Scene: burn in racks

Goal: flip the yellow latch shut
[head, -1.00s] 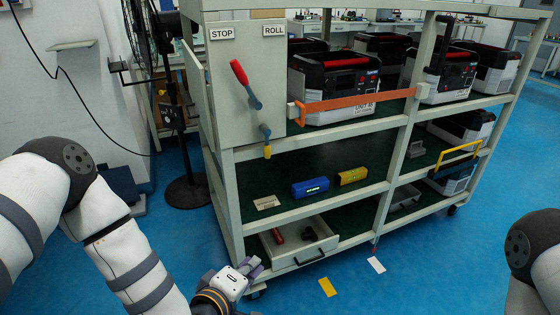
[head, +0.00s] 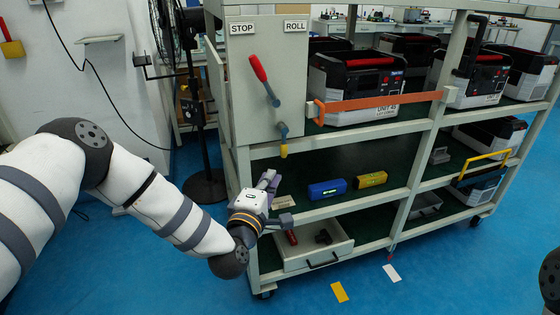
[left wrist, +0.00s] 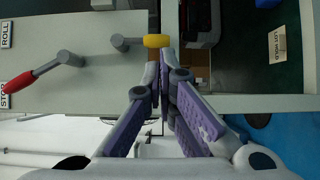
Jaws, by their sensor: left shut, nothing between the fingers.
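The yellow latch (head: 283,142) is a grey lever with a yellow end, on the pale panel at the rack's left end. In the head view its yellow end hangs down. In the left wrist view the yellow end (left wrist: 157,41) lies just beyond my fingertips, and its grey arm runs left to a pivot. My left gripper (head: 270,180) is shut and empty, below the latch and in front of the middle shelf. Its purple fingers show close together in the left wrist view (left wrist: 167,65). I see no contact with the latch. My right gripper is out of view.
A red-handled lever (head: 264,80) sits above the latch, below the STOP and ROLL labels. An orange strap (head: 380,103) crosses the upper shelf before several units. An open drawer (head: 315,254) juts out below. Blue (head: 326,189) and yellow (head: 371,179) blocks lie on the middle shelf.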

